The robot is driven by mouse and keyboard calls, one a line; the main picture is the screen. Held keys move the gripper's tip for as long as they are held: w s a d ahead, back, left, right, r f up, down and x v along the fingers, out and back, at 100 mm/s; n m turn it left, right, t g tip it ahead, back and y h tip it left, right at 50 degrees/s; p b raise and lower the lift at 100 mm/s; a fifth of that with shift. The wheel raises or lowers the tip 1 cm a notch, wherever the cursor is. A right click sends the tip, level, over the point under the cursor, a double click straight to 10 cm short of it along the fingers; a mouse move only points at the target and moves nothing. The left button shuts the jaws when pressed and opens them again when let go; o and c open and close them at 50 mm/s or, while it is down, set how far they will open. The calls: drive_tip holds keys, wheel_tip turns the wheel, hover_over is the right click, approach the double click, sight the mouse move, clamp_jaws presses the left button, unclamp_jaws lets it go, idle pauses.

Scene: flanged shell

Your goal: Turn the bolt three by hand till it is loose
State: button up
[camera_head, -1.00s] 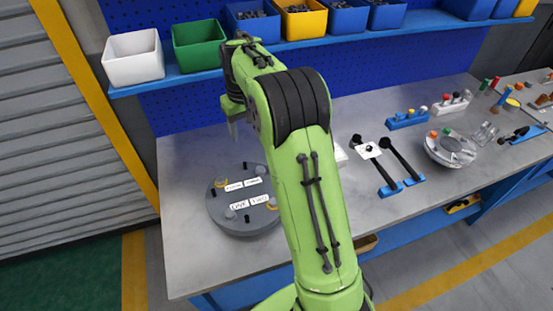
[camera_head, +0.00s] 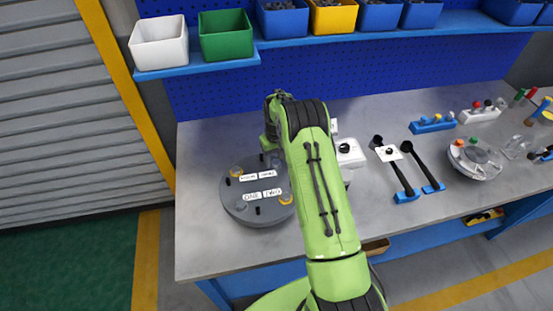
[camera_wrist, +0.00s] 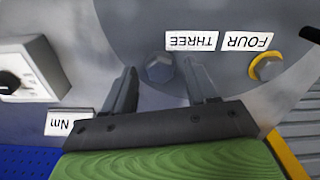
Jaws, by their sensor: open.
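The round grey shell (camera_head: 262,214) lies on the bench with labels ONE, TWO, THREE and FOUR on top. In the wrist view, bolt three (camera_wrist: 159,68) is a grey hex head beside the THREE label (camera_wrist: 191,40). My gripper (camera_wrist: 164,78) is open, with one finger on each side of bolt three; I cannot tell whether either finger touches it. Bolt four (camera_wrist: 267,67), with a yellow ring, sits beside the FOUR label (camera_wrist: 246,41). In the head view, my arm hides my fingers and most of the area around bolt three.
A white box with a black knob (camera_head: 348,152) stands right of the shell; a plate marked Nm (camera_wrist: 68,122) shows in the wrist view. Black-handled tools (camera_head: 421,165) lie farther right. Dark upright pins stand on the shell's rim. The bench left of the shell is clear.

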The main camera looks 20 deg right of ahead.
drive_tip(key=shift+f, duration=0.4)
drive_tip(key=c, duration=1.1)
drive_tip(key=shift+o, duration=0.2)
